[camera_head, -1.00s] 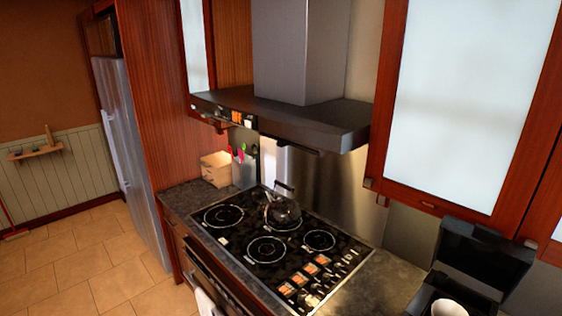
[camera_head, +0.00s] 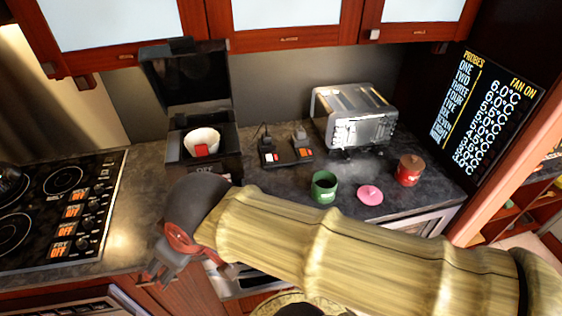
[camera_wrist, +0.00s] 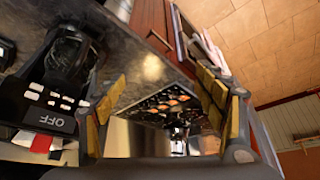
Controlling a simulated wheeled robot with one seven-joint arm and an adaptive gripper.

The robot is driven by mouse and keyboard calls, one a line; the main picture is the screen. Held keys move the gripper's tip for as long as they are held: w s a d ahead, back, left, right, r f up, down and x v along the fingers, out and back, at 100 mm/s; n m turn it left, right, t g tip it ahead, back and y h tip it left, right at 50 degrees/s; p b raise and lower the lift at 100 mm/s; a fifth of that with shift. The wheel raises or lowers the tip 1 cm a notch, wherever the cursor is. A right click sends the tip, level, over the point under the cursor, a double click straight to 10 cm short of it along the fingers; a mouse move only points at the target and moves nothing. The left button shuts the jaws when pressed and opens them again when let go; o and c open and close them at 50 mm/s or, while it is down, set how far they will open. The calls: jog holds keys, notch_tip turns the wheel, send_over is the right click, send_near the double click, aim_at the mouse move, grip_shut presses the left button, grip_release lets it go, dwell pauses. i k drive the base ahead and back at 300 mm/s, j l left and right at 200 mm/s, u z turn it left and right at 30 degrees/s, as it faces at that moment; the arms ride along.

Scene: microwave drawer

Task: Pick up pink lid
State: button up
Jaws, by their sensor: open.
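The pink lid (camera_head: 370,196) lies on the dark countertop (camera_head: 290,182) in the head view, with a small knob on top. It sits between an open green pot (camera_head: 324,190) on its left and a red pot with a brown lid (camera_head: 408,173) on its right. My gripper (camera_head: 158,276) is at the lower left, in front of the counter's edge and well left of the lid. In the wrist view my gripper (camera_wrist: 158,100) has its fingers spread with nothing between them. The lid does not show in the wrist view.
A black appliance with a raised lid (camera_head: 186,75) holds a white cup (camera_head: 201,141). Two small switch boxes (camera_head: 287,151) and a silver toaster oven (camera_head: 354,118) stand behind the pots. The stove (camera_head: 62,208) is at left. Red cabinets (camera_head: 283,30) hang above.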

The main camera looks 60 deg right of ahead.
aim_at(371, 196)
jog(key=z, duration=3)
